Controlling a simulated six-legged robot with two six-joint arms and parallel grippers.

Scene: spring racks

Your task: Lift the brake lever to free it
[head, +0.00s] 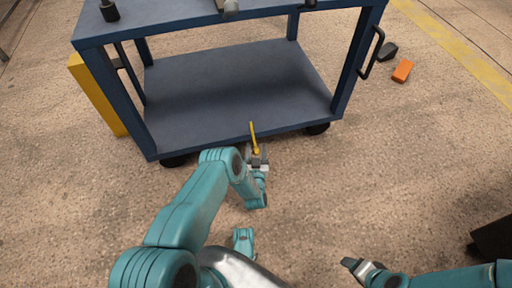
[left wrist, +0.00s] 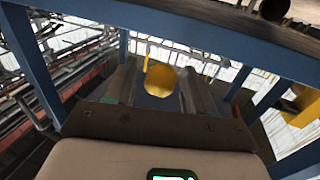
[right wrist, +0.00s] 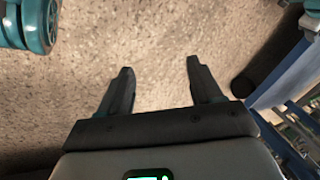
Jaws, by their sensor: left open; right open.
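The yellow brake lever (head: 253,135) sticks up at the front lower edge of a blue cart (head: 240,139). My left gripper (head: 258,162) is at the lever's lower part in the head view. In the left wrist view the lever's round yellow end (left wrist: 160,80) shows between the two open fingers, with space on both sides. I cannot tell whether anything touches. My right gripper (head: 354,265) is low at the bottom right of the head view, away from the cart. The right wrist view shows its fingers (right wrist: 160,70) open and empty over the floor.
The cart has a bare lower shelf (head: 235,85), dark casters (head: 318,128) and a side handle (head: 373,52). A yellow panel (head: 97,95) stands at its left. Floor in front is mostly clear.

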